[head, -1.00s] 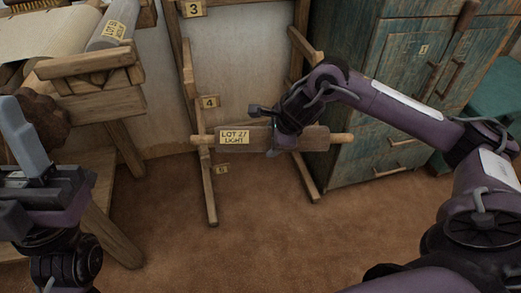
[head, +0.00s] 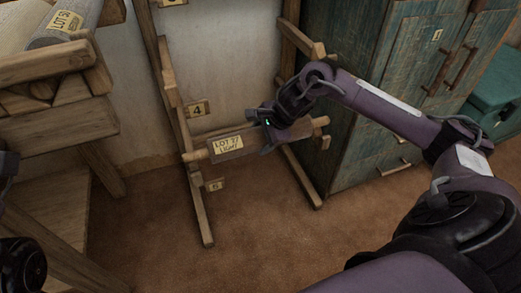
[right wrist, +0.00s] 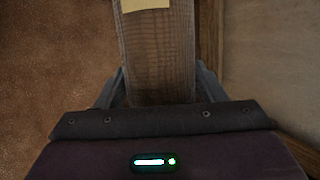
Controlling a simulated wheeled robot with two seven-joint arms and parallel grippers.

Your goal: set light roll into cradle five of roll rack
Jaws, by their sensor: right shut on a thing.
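The light roll (head: 227,145) is a brown roll with pale wooden ends and a tag reading "LOT 27 LIGHT". My right gripper (head: 272,132) is shut around its middle; the roll's grained surface also shows in the right wrist view (right wrist: 157,55). The roll lies across the lower part of the roll rack (head: 203,215), between its two posts, below the tag marked 4 (head: 197,110). A small lower tag (head: 215,185), hard to read, sits just under its left end. I cannot tell whether the roll rests in a cradle. Only dark slivers of my left arm show at the left edge.
A green weathered cabinet (head: 362,100) stands right of the rack, close to my right arm. At left is a wooden frame (head: 45,65) bearing another roll (head: 68,22) tagged "LOT 50". A teal box (head: 497,100) is at far right. The brown floor in front is clear.

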